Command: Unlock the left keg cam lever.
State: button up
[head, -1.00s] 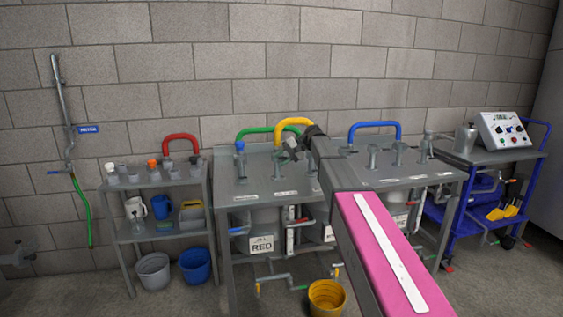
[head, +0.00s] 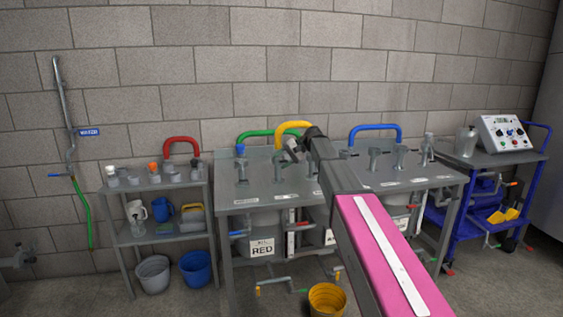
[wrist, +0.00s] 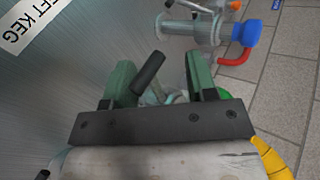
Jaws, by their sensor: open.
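My gripper (wrist: 160,72) is open, with its two green fingers apart in the wrist view. A dark cylindrical handle (wrist: 149,70), likely the cam lever's grip, shows tilted between the fingers, closer to the left one. I cannot tell whether it touches that finger. A "LEFT KEG" label (wrist: 18,24) lies at the upper left of the wrist view. In the head view my gripper (head: 293,149) is over the left keg bench (head: 240,196), below the yellow hose. The lever is too small or hidden there to make out.
A tap fitting with a blue cap (wrist: 246,34) stands at the upper right of the wrist view. The yellow hose (head: 292,126) arches close behind my gripper, with the green hose (head: 255,131) beside it. A yellow bucket (head: 326,298) stands on the floor.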

jog(key=shift+d, duration=0.1)
jog(key=v, duration=1)
jog(key=shift+d+r, duration=0.25)
